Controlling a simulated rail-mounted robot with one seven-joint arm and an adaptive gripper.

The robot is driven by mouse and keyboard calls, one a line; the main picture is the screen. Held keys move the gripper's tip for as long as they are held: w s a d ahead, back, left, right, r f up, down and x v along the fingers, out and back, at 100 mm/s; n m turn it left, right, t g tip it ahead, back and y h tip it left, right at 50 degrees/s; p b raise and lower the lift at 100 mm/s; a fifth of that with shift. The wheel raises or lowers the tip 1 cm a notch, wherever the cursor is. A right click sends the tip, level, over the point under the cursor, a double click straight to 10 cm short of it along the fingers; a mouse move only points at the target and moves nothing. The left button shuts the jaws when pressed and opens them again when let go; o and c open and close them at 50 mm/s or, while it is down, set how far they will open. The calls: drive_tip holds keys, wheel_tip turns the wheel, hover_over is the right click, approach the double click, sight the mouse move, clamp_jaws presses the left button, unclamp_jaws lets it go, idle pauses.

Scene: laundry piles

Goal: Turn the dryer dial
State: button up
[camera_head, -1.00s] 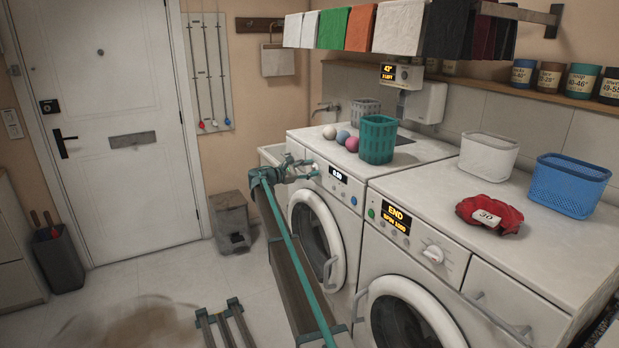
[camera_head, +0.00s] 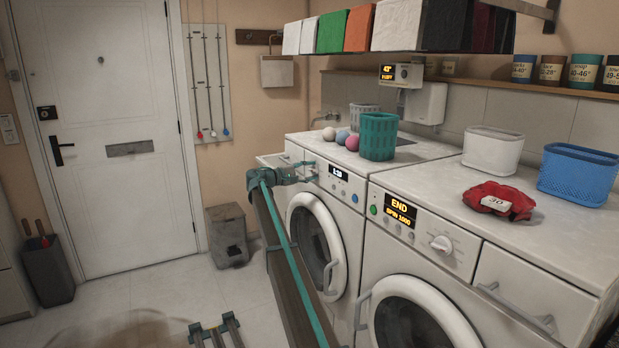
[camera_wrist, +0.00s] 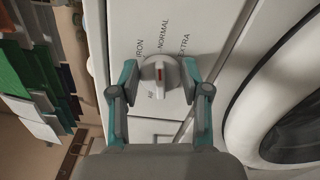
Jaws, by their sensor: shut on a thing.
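The dryer (camera_head: 338,207) is the left of two white front-loaders, with a small lit display (camera_head: 338,174) on its panel. My gripper (camera_head: 308,170) is at the left end of that panel. In the wrist view, the round white dial (camera_wrist: 154,88) carries a red pointer mark. The teal fingers of my gripper (camera_wrist: 160,85) are shut on its two sides. The labels IRON, NORMAL and EXTRA (camera_wrist: 184,46) fan out above the dial. A fourth label at its lower left is partly covered. The pointer points roughly up the picture, near NORMAL. In the head view my gripper hides the dial.
The right machine (camera_head: 462,268) shows END, SPIN 1000 and has its own knob. A teal basket (camera_head: 378,137) and several balls stand on the dryer. A red cloth (camera_head: 487,196) and two baskets sit on the right machine. A grey bin (camera_head: 227,236) stands on the floor left of my arm.

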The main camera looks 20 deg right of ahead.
drive_tip(key=shift+m, duration=0.3)
drive_tip(key=o, duration=1.1)
drive_tip(key=shift+o, duration=0.2)
drive_tip(key=shift+a, duration=0.1)
drive_tip(key=s+a, duration=0.1)
drive_tip(key=a, duration=1)
drive_tip(key=shift+a, duration=0.4)
drive_tip(key=shift+s, duration=0.1)
